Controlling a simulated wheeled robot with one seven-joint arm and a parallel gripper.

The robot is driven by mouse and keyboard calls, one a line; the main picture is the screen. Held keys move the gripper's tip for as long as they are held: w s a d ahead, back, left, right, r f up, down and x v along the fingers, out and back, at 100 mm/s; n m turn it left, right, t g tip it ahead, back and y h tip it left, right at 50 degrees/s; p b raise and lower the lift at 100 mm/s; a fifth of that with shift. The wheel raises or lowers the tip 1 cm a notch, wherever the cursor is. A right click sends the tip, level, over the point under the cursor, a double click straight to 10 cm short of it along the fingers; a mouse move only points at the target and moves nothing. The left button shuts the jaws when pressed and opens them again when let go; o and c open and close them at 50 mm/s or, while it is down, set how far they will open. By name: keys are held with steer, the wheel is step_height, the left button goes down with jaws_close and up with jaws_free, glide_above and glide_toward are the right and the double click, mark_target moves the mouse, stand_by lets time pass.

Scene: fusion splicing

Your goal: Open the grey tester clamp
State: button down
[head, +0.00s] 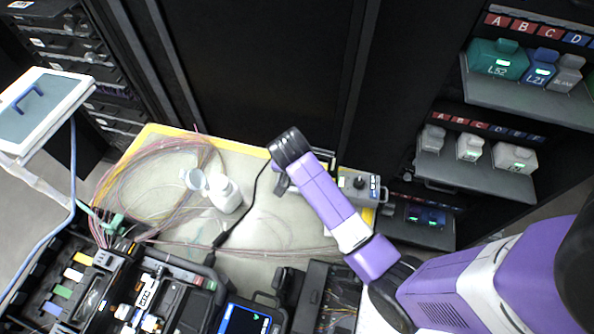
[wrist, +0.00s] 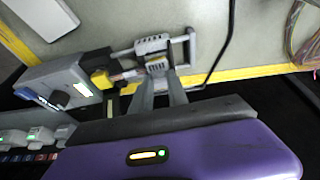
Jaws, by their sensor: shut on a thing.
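The grey tester (head: 360,187) is a small box with a dark knob on the right of the work mat in the head view. In the wrist view, the tester's grey box (wrist: 52,72) is at left, with a yellow part and a bar frame reaching right. The grey tester clamp (wrist: 157,62) has ridged grips and sits at that frame. My gripper (wrist: 160,74) has its two fingers closing together at the lower ridged grip, seemingly holding it. The fingertips partly hide the clamp. In the head view my arm hides most of this area.
A white bottle (head: 225,195) and coiled fibres (head: 150,190) lie on the mat to the left. A splicer (head: 165,297) and a blue-screened device (head: 245,318) stand at the front. A black cable (wrist: 222,50) runs beside the clamp. Dark racks stand behind.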

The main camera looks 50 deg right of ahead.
steer(key=y, duration=0.1)
steer(key=d+r+g+y, duration=0.1)
steer(key=w+g+y, duration=0.1)
steer(key=y, duration=0.1)
steer(key=shift+d+r, duration=0.25)
steer(key=shift+d, duration=0.1)
steer(key=y, duration=0.2)
steer(key=d+g, duration=0.1)
steer(key=shift+w+r+y, duration=0.2)
steer(key=shift+w+y, duration=0.05)
steer(key=shift+y, duration=0.15)
steer(key=shift+w+d+g+y, duration=0.1)
steer(key=shift+d+g+y, duration=0.25)
steer(key=shift+g+y, duration=0.25)
steer(key=shift+d, duration=0.1)
